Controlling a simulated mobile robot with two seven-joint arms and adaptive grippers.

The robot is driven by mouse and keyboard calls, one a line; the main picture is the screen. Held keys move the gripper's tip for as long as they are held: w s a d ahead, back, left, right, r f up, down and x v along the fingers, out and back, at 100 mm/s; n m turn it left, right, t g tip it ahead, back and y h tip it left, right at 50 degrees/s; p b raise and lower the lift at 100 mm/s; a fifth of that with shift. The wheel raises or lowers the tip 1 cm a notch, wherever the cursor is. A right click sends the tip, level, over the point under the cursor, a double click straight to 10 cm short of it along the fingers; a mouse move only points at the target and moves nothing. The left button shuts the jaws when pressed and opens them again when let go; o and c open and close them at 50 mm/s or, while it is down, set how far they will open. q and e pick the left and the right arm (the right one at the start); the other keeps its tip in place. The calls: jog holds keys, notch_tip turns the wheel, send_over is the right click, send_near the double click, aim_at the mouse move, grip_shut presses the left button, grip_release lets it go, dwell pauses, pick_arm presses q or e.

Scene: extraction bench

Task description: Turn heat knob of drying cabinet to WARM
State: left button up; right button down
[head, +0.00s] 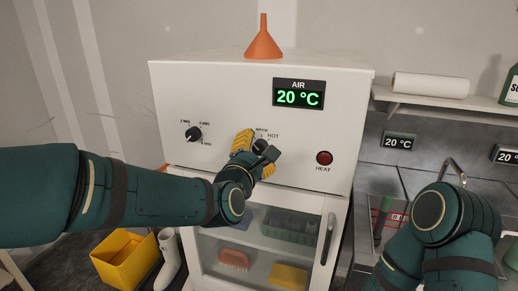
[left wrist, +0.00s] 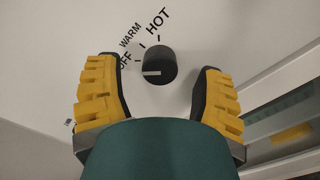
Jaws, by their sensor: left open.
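The heat knob (head: 260,145) is a dark round knob on the white front panel of the drying cabinet (head: 215,85). In the left wrist view the knob (left wrist: 161,63) shows between the labels OFF, WARM and HOT. Its white pointer mark points left, toward the OFF side. My left gripper (head: 256,150) is in front of the panel at the knob, partly covering it. In the left wrist view my left gripper (left wrist: 157,72) is open, with one yellow finger on each side of the knob and a gap to both. My right gripper is not visible, only my right arm.
A second knob (head: 193,134) is left on the panel. A red HEAT lamp (head: 324,158) and an AIR display (head: 298,94) reading 20 °C are to the right. An orange funnel (head: 263,42) stands on top. Below is a glass door with a handle (head: 328,238). A yellow bin (head: 125,260) stands on the floor.

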pick_arm(q)
jog(key=shift+x, duration=0.85)
jog(key=shift+o, duration=0.2)
grip_shut()
